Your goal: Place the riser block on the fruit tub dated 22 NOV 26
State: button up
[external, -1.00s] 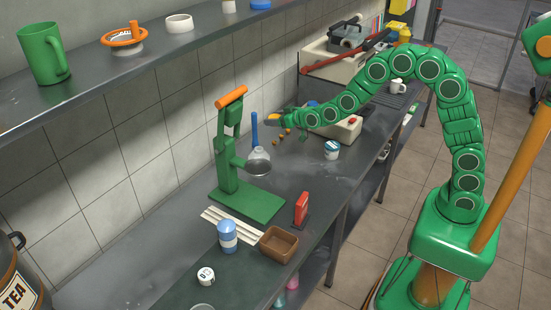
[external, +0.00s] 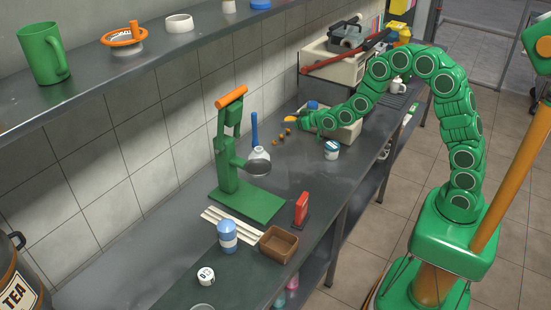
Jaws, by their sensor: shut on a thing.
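My gripper (external: 291,119), with an orange tip, is over the far part of the steel counter, near the wall. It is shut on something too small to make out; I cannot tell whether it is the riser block. A small white tub with a blue label (external: 331,150) stands on the counter, to the right of and nearer than the gripper. Another small white tub with dark marks on its lid (external: 206,276) stands at the near end. No date is readable on either, so I cannot tell which is dated 22 NOV 26.
A green press (external: 235,185) with an orange handle stands mid-counter. A red object (external: 301,208), a brown box (external: 278,244) and a blue-and-white jar (external: 227,236) are nearer. Several small orange pieces (external: 280,138) lie below the gripper. A pale box (external: 347,130) stands behind my arm.

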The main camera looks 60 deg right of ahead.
jog(key=shift+d+r+n+y, duration=0.8)
jog(key=shift+d+r+y, duration=0.2)
jog(key=shift+d+r, duration=0.3)
jog(key=s+d+n+y, duration=0.1)
jog(key=n+g+y, duration=0.4)
jog(key=n+y, duration=0.2)
send_over(332, 144)
notch_tip(332, 144, down, 3)
jog(key=shift+s+a+f, duration=0.1)
jog(key=shift+s+f, duration=0.05)
jog(key=shift+f, duration=3.85)
jog(key=shift+f, duration=0.1)
jog(key=o, duration=1.1)
jog(key=shift+c, duration=0.2)
